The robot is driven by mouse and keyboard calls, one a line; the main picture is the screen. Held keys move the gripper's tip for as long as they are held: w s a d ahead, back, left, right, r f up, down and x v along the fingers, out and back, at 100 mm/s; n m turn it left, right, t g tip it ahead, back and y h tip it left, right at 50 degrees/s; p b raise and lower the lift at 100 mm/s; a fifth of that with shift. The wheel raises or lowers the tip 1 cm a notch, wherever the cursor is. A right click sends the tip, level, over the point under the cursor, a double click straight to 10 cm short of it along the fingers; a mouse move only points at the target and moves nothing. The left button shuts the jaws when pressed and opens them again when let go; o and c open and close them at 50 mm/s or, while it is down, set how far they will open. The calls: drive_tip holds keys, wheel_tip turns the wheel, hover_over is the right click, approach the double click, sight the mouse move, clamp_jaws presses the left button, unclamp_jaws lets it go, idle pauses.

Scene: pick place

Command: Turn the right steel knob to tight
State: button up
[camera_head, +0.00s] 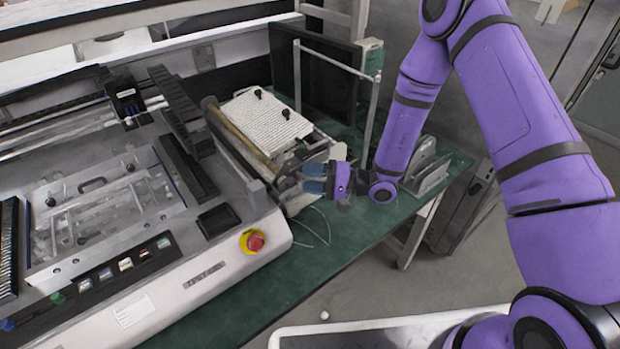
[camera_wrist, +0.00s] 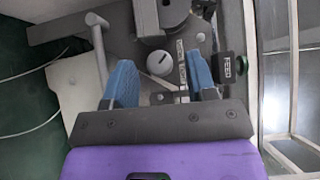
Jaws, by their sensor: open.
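A round, light grey steel knob (camera_wrist: 160,63) with a dark slot shows in the wrist view, in front of a dark machine part. My gripper (camera_wrist: 161,78) is open, with one blue finger to the left of the knob and one to the right. Both fingers look apart from the knob, though I cannot tell the depth. A small label strip (camera_wrist: 182,75) stands just right of the knob; its words are too small to read surely. In the head view my gripper (camera_head: 313,178) is at the right end of the machine, and the knob cannot be made out there.
A grey T-shaped lever (camera_wrist: 98,45) is left of the fingers. A green-edged knob with a FEED label (camera_wrist: 229,67) sits close by the right finger. The machine (camera_head: 165,290) carries a red stop button (camera_head: 255,242). The green table (camera_head: 345,235) is mostly clear near the front.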

drive_tip(key=shift+a, duration=0.25)
drive_tip(key=c, duration=0.9)
drive_tip(key=shift+f+m+y, duration=0.1)
drive_tip(key=shift+m+y, duration=0.4)
drive_tip(key=shift+m, duration=0.1)
drive_tip(key=o, duration=0.9)
drive_tip(key=shift+d, duration=0.15)
drive_tip(key=s+d+f, duration=0.1)
drive_tip(key=s+d, duration=0.1)
drive_tip(key=d, duration=0.8)
drive_tip(key=shift+d, duration=0.15)
